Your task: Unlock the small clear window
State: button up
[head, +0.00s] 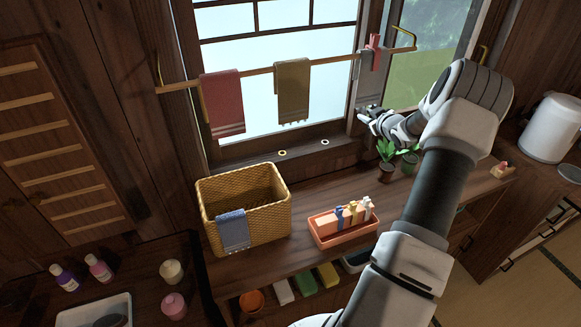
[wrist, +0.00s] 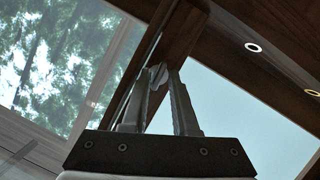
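The small clear window (head: 432,45) is at the upper right in the head view, with green showing through its glass. In the wrist view its pane (wrist: 60,60) shows trees at the left. A dark wooden post (wrist: 180,42) stands between it and a pale pane. A small grey rounded latch piece (wrist: 157,77) shows by this post, between my fingertips in the picture. My gripper (head: 363,112) is at the window frame in the head view. In the wrist view its two fingers (wrist: 163,72) are apart. Whether either finger touches the latch piece I cannot tell.
A wooden rail (head: 260,70) with hanging towels crosses the large pale window. Potted plants (head: 388,165) stand on the counter just below my gripper. A white canister (head: 550,128) is at the right.

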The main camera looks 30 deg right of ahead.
jog(key=shift+d+f+n+h+b, duration=0.1)
jog(key=shift+n+h+b, duration=0.85)
jog(key=shift+b, duration=3.05)
jog(key=s+a+n+t+h+b, duration=0.1)
jog(key=s+a+n+h+b, duration=0.1)
jog(key=s+a+n+b, duration=0.45)
jog(key=s+a+n+t+h+b, duration=0.1)
jog(key=s+a+n+t+b, duration=0.15)
jog(key=s+b, duration=0.8)
jog(key=w+a+r+m+g+y+p, duration=0.1)
jog(key=w+a+g+y+p, duration=0.1)
jog(key=a, duration=1)
jog(key=w+a+r+m+g+y+p, duration=0.1)
jog(key=w+a, duration=0.5)
jog(key=a, duration=0.6)
jog(key=shift+w+g+y+p, duration=0.2)
jog(key=shift+g+y+p, duration=0.45)
jog(key=shift+y+p, duration=0.9)
